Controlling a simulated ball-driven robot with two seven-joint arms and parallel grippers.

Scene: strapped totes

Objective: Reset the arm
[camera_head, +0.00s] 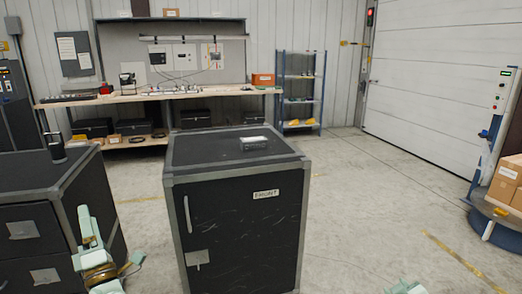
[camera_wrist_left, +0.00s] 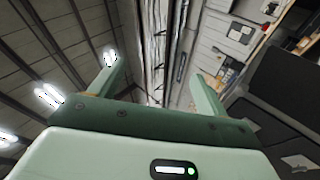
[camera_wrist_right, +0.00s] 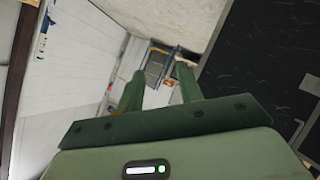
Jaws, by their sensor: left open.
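My left gripper (camera_head: 108,236) is at the lower left in the head view, in front of the gap between two dark cabinets. Its fingers are apart and empty in the left wrist view (camera_wrist_left: 154,70), pointing up toward the wall and ceiling. Only a pale green bit of my right arm (camera_head: 405,287) shows at the bottom edge of the head view. In the right wrist view my right gripper (camera_wrist_right: 160,72) has its fingers a little apart with nothing between them. Neither gripper touches anything that I can see.
Another cabinet (camera_head: 30,220) with a dark handheld device (camera_head: 56,147) is at left. A workbench (camera_head: 160,95) and shelf rack (camera_head: 300,90) stand behind.

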